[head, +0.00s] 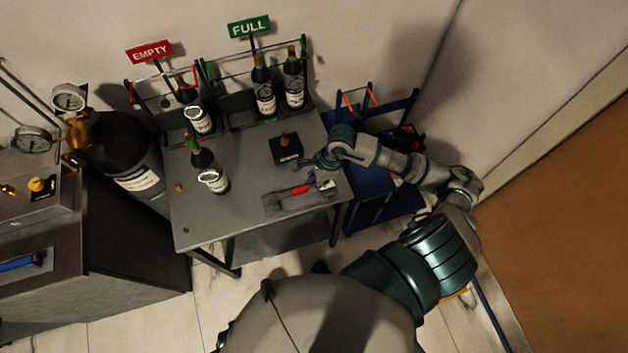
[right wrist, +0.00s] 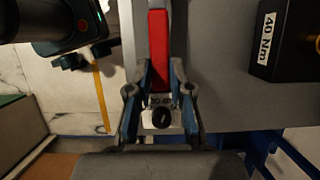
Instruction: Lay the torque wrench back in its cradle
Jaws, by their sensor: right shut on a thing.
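The torque wrench shows its red grip (head: 303,189) and a pale end block in the head view. In the right wrist view its red grip (right wrist: 158,50) runs away from me, with a black knob on the pale end block. My left gripper is not in view.
A black block (head: 286,148) with a brass knob stands behind the wrench; its label reads 40 Nm in the wrist view (right wrist: 285,45). A bottle (head: 210,172) stands left on the table (head: 215,225). Racks hold bottles behind. A blue cart (head: 375,200) is at right.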

